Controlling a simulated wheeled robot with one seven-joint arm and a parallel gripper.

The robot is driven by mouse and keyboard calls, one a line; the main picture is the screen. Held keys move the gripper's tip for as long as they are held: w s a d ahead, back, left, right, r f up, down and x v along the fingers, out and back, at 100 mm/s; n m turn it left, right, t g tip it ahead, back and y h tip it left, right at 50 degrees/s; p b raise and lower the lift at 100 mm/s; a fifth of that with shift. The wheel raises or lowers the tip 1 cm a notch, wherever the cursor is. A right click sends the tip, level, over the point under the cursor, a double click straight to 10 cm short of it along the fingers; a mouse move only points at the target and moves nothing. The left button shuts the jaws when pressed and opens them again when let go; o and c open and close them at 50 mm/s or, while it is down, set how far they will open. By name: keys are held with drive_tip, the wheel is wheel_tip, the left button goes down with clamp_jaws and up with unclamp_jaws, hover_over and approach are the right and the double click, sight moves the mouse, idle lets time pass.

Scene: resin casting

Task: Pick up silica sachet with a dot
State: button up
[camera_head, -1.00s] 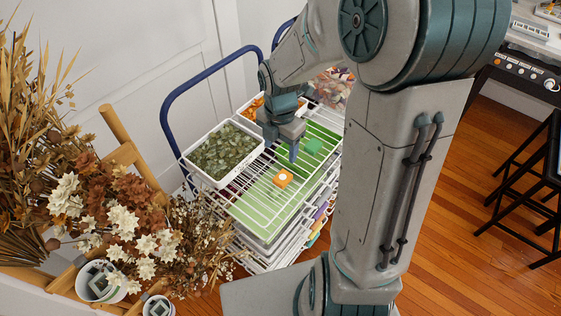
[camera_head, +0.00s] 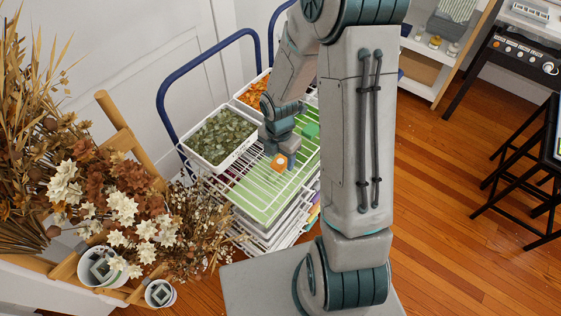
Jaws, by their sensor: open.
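The silica sachet with a dot (camera_head: 279,162) is a small orange block with a white dot on top. It lies on the white wire rack (camera_head: 247,203) over a green sheet. My gripper (camera_head: 282,156) points down right at the sachet, close to or around it. The jaws are open, and the arm's wrist hides part of them. I cannot tell whether the fingers touch the sachet.
A green block (camera_head: 310,130) lies on the rack just behind and right of the sachet. A white bin of green pieces (camera_head: 220,138) and a bin of orange pieces (camera_head: 254,95) stand to the left and behind. Dried flowers (camera_head: 110,190) crowd the left.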

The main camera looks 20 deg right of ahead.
drive_tip(key=shift+f, duration=0.85)
drive_tip(key=c, duration=1.1)
drive_tip(key=shift+o, duration=0.2)
drive_tip(key=shift+r, duration=0.1)
